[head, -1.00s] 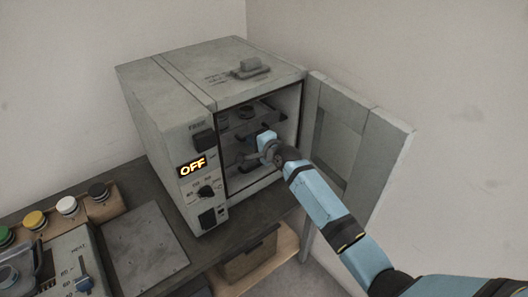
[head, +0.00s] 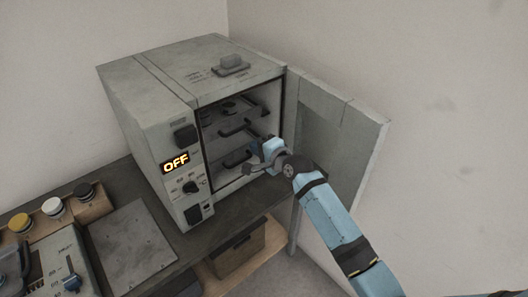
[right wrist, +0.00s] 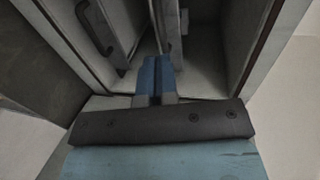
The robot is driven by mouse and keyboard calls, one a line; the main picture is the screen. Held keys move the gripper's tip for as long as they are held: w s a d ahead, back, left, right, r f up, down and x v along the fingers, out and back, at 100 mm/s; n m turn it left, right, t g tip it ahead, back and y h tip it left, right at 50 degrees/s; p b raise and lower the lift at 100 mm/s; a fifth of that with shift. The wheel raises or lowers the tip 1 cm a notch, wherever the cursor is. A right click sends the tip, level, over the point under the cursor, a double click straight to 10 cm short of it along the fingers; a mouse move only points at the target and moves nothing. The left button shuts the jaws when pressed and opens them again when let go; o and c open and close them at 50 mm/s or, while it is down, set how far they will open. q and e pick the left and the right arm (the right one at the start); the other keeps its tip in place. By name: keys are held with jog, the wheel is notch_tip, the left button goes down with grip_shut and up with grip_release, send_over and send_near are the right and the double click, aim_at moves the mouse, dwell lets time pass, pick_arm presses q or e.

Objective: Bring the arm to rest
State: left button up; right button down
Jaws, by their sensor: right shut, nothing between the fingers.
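My right arm (head: 335,222) reaches in from the lower right in the head view. Its gripper (head: 252,160) is at the open front of a grey oven-like cabinet (head: 150,90), near the lower shelf handle. In the right wrist view the blue fingers (right wrist: 157,78) are together with nothing between them, pointing into the cabinet between shelf parts. Whether they touch a shelf cannot be told. My left gripper is not in view.
The display (head: 175,162) reads OFF. Shelves with dark handles (head: 238,127) are inside. A panel with knobs (head: 60,265) and coloured buttons (head: 52,207) is at lower left. A box (head: 237,252) sits below the bench.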

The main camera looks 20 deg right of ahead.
jog(key=s+f+n+g+h, duration=0.1)
jog(key=s+f+n, duration=0.4)
jog(key=s, duration=0.7)
jog(key=s+f+n+g, duration=0.1)
jog(key=s+f+n, duration=0.5)
jog(key=s, duration=0.6)
jog(key=s+f+n+g+h, duration=0.1)
jog(key=s+f+n, duration=0.4)
jog(key=s+f, duration=0.4)
jog(key=s, duration=0.3)
jog(key=shift+s+a+f+n+g+h, duration=0.2)
jog(key=shift+s+a+n+g+h, duration=0.1)
jog(key=shift+s+a+n, duration=0.1)
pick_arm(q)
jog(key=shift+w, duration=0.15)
pick_arm(e)
jog(key=shift+w, duration=0.1)
